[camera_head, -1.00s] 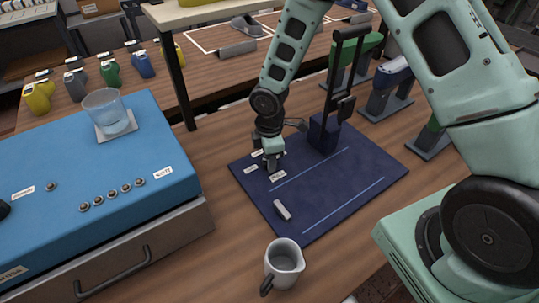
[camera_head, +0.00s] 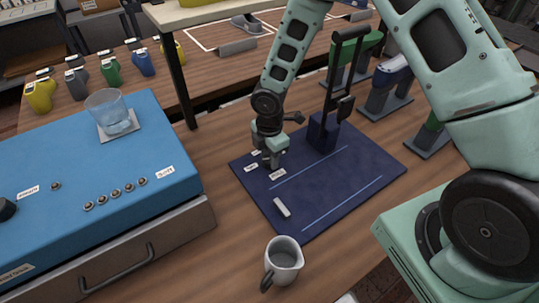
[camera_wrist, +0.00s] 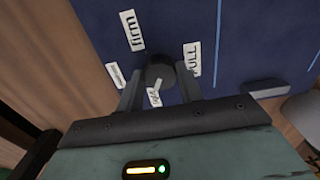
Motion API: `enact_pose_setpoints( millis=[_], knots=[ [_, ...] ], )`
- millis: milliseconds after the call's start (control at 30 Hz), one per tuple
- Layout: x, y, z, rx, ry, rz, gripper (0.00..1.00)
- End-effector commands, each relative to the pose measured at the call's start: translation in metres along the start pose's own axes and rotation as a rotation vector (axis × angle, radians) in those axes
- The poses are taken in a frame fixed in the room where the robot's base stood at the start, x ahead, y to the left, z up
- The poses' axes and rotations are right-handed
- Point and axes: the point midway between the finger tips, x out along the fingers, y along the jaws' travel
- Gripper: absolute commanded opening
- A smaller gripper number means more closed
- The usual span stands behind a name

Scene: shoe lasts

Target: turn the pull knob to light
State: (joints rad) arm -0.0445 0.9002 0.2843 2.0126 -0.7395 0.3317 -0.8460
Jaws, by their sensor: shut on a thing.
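The pull knob (camera_wrist: 158,70) is a dark round knob on the dark blue board (camera_head: 330,190). In the wrist view it sits between the two fingers of my gripper (camera_wrist: 160,88), which is shut on it. In the head view my gripper (camera_head: 272,160) points down at the board's left corner and hides the knob. I cannot make out a pointer mark.
A dark upright stand (camera_head: 325,130) rises from the board behind my gripper. A small pale block (camera_head: 282,207) lies on the board. A grey mug (camera_head: 284,262) stands in front. A blue box (camera_head: 90,170) with a glass (camera_head: 112,112) is at left.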

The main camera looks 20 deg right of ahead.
Motion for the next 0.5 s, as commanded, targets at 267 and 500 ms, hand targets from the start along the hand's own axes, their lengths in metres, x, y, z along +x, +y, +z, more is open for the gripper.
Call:
enact_pose_setpoints(
  millis=[267, 500],
  knots=[
    [-0.0013, 0.0014, 0.0001, -0.002, 0.0, 0.004, 0.58],
    [-0.001, 0.0007, 0.0001, -0.001, 0.0, 0.002, 0.58]
  ],
)
